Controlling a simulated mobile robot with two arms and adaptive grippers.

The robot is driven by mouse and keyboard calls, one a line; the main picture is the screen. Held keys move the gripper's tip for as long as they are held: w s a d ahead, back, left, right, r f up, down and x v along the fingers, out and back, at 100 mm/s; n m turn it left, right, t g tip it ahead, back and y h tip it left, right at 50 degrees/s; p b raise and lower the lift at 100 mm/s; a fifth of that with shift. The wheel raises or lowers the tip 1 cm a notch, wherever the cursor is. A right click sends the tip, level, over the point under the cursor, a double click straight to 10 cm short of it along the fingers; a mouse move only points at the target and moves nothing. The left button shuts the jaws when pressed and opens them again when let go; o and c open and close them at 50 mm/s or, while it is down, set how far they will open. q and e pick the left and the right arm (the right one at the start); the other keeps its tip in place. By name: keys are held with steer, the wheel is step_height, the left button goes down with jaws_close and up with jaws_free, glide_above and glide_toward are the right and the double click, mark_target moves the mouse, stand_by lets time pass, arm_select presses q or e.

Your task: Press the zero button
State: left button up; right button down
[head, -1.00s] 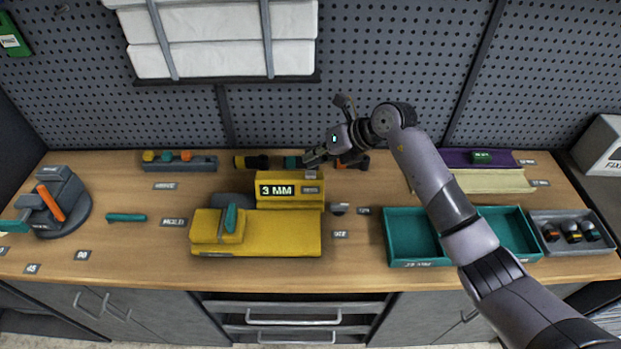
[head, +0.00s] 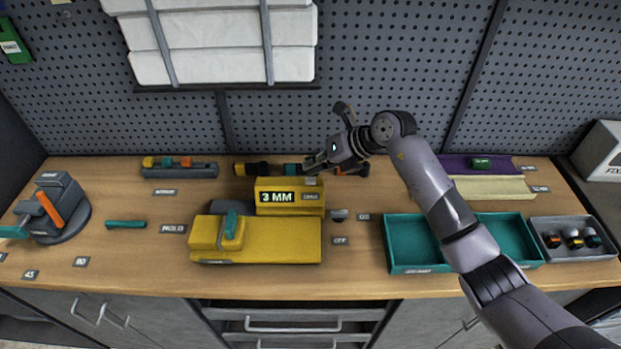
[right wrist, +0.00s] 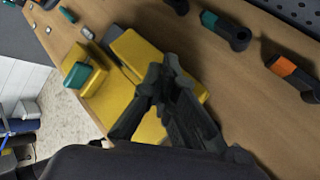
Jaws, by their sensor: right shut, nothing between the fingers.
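The yellow gauge (head: 268,240) stands on the bench, with a raised block at its back whose display (head: 277,197) reads 3 MM. A small label, too blurred to read surely, sits right of the display. A small grey button (head: 311,181) shows on top of the block's right end, above that label. My right gripper (head: 308,165) is shut and empty, its tips just above and behind this button; contact cannot be told. In the right wrist view the shut fingers (right wrist: 160,80) lie over the yellow gauge (right wrist: 105,100) and hide the button. My left gripper is not in view.
A teal slider (head: 231,222) stands on the gauge's left part. Dark cylinders with coloured ends (head: 258,169) lie behind the gauge. A small grey knob (head: 338,214) is to its right. A teal tray (head: 400,240) stands further right, under my arm.

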mark_target(313, 177)
steer(key=shift+f, duration=0.1)
stand_by(0.4)
steer(key=shift+f+b, duration=0.3)
steer(key=shift+b, duration=0.05)
steer(key=shift+f+b, duration=0.45)
steer(key=shift+f, duration=0.15)
stand_by(0.6)
steer(key=shift+r+p, duration=0.65)
steer(key=shift+r, duration=0.35)
steer(key=shift+r+p, duration=1.7)
steer(key=shift+r, duration=0.85)
